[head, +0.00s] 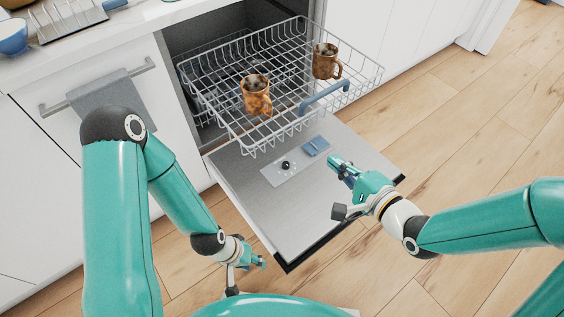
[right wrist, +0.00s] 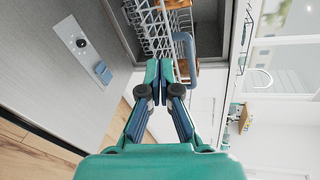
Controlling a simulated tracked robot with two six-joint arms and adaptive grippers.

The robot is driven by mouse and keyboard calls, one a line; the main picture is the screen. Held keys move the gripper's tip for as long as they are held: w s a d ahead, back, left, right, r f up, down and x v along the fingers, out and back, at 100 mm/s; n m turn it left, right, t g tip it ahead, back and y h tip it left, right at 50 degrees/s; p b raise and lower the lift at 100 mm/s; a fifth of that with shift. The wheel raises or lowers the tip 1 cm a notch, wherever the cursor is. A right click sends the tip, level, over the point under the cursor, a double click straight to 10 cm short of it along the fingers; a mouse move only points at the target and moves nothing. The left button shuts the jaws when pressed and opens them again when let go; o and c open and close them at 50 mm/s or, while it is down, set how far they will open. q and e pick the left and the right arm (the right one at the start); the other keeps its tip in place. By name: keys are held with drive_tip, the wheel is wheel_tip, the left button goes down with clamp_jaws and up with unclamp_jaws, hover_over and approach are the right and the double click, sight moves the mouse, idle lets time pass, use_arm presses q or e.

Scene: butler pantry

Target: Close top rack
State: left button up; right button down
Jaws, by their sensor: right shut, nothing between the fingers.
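The top rack (head: 219,112) of the dishwasher is a grey wire basket, pulled out over the lowered door (head: 300,210). Two brown mugs stand in it, one near the front left (head: 256,95) and one at the right (head: 325,62). A blue handle (head: 324,97) sits on the rack's front edge; it also shows in the right wrist view (right wrist: 186,55). My right gripper (head: 335,162) is shut and empty, in front of and below the handle, apart from it. My left gripper (head: 258,263) is low, left of the door; its fingers are too small to judge.
The door lies flat below the rack, with a detergent panel (head: 288,167) on it. A grey towel (head: 110,95) hangs on the cabinet bar at left. The counter above holds a blue bowl (head: 12,38) and a dish rack (head: 68,18). The wood floor at right is clear.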

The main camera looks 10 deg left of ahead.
wheel_tip(320, 180, down, 3)
drive_tip(key=s+a+n+t+y+b, duration=0.1)
drive_tip(key=s+a+n+y+b, duration=0.15)
drive_tip(key=b, duration=1.45)
approach(276, 134)
drive_tip(key=shift+n+y, duration=0.35)
drive_tip(key=x, duration=0.6)
drive_tip(key=shift+w+a+f, duration=0.1)
drive_tip(key=shift+w+f, duration=0.1)
drive_tip(key=shift+f, duration=0.1)
drive_tip(key=shift+w+a+r, duration=0.1)
drive_tip(key=shift+w+a, duration=0.15)
drive_tip(key=shift+a, duration=0.05)
